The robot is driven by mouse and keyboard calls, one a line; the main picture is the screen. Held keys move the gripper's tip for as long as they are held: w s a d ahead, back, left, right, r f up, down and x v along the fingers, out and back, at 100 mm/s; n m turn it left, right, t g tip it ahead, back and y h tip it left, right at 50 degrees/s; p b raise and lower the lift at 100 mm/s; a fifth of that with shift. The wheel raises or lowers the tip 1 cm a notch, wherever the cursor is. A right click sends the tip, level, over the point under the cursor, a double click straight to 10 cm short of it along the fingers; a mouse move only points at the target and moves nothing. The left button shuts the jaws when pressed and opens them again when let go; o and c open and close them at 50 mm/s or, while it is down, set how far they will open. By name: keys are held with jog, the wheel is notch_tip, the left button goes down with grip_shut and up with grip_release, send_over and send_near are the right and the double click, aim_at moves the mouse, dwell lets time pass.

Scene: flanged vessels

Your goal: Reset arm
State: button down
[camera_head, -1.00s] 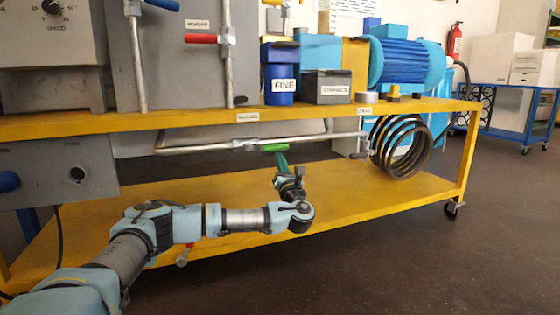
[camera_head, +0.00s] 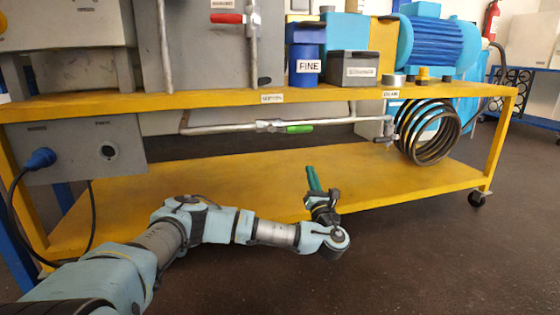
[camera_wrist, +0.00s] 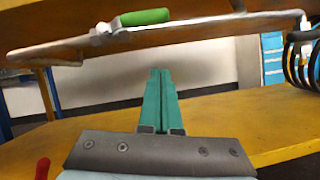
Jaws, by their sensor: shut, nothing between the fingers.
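My gripper (camera_head: 313,178) is in front of the yellow cart, over the front part of its lower shelf in the head view. Its two green fingers point up and away, and they also show in the wrist view (camera_wrist: 160,98), pressed together with nothing between them. A pipe valve with a green handle (camera_head: 299,129) hangs under the upper shelf, behind and above the fingertips. The green handle also shows at the top of the wrist view (camera_wrist: 145,17). The fingers are apart from the handle and the pipe.
The yellow lower shelf (camera_head: 220,190) is mostly bare. A black coil (camera_head: 428,132) stands at its right end. A red-handled valve (camera_head: 227,18), a blue FINE container (camera_head: 307,68), a grey box (camera_head: 352,68) and a blue motor (camera_head: 438,42) are above. Dark floor (camera_head: 430,255) is free at right.

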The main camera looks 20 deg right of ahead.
jog(key=s+d+r+m+g+h+p, duration=0.2)
jog(key=s+d+r+m+g+h, duration=0.4)
jog(key=m+h, duration=0.65)
jog(key=a+f+m+g+y+p, duration=0.5)
jog(key=m+g, duration=0.6)
jog(key=m, duration=0.6)
jog(key=w+a+r+m+y+p, duration=0.15)
jog(key=a+y, duration=0.25)
jog(key=a, duration=0.9)
jog(key=w+a+r+m+y+p, duration=0.15)
jog(key=a+y, duration=0.35)
jog(key=a, duration=0.9)
jog(key=s+a+r+g+y+p, duration=0.1)
jog(key=s+a+r, duration=0.25)
jog(key=a, duration=0.35)
jog(key=s+a+r+n+g+y+p, duration=0.1)
jog(key=s+a+r+y, duration=0.15)
jog(key=s+a, duration=0.35)
jog(key=s+a+r+g, duration=0.2)
jog(key=s+a+r, duration=0.2)
jog(key=a, duration=0.4)
notch_tip(320, 180, up, 38)
jog(key=p, duration=3.8)
jog(key=shift+w+f, duration=0.25)
jog(key=shift+w, duration=0.15)
jog(key=c, duration=1.6)
grip_release()
jog(key=shift+a, duration=0.1)
